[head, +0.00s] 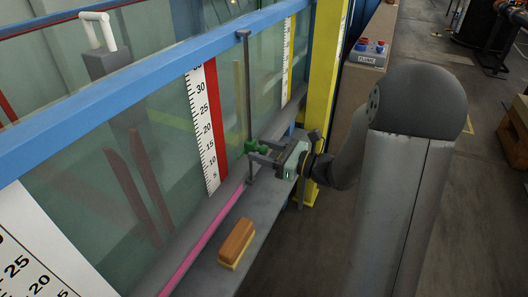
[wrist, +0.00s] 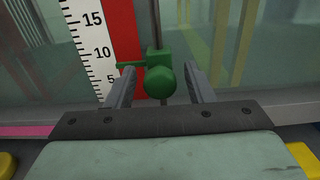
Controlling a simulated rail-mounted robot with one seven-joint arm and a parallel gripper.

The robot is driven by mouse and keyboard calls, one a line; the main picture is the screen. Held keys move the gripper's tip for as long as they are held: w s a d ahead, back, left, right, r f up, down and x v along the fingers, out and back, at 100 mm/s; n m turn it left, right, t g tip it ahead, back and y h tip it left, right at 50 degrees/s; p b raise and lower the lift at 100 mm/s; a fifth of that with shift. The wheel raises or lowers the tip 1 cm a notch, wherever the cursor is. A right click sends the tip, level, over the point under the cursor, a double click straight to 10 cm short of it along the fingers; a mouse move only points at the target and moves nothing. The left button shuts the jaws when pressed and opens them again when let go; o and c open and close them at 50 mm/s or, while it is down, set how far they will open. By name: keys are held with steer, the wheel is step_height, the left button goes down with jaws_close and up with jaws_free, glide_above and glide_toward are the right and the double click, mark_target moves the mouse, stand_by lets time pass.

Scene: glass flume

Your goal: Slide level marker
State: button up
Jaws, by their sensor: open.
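The level marker (wrist: 158,72) is a green slider with a round knob and a thin pointer to the left. It sits on a vertical grey rod (head: 245,90) in front of the flume glass, and it also shows in the head view (head: 252,147). In the wrist view its pointer lies between the 10 and 5 marks of the white and red scale (wrist: 92,50); the scale also shows in the head view (head: 205,125). My gripper (wrist: 159,84) is open, with one finger on each side of the knob and visible gaps. It also shows in the head view (head: 262,155).
A brush-like block (head: 237,242), brown over yellow, lies on the ledge beside a pink strip (head: 205,240) along the glass foot. A yellow post (head: 323,75) stands behind my gripper. A control box (head: 369,52) with red and blue buttons is farther back.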

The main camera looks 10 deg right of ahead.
mark_target(264, 147)
steer(key=shift+c, duration=0.3)
jaws_close()
step_height(264, 147, up, 10)
steer(key=p, duration=0.8)
steer(key=shift+r, duration=0.15)
steer(key=shift+o, duration=0.3)
jaws_free()
steer(key=p+v, duration=0.2)
steer(key=v, duration=1.5)
steer(key=shift+d, duration=0.25)
steer(key=shift+s+a, duration=0.1)
steer(key=shift+s, duration=0.05)
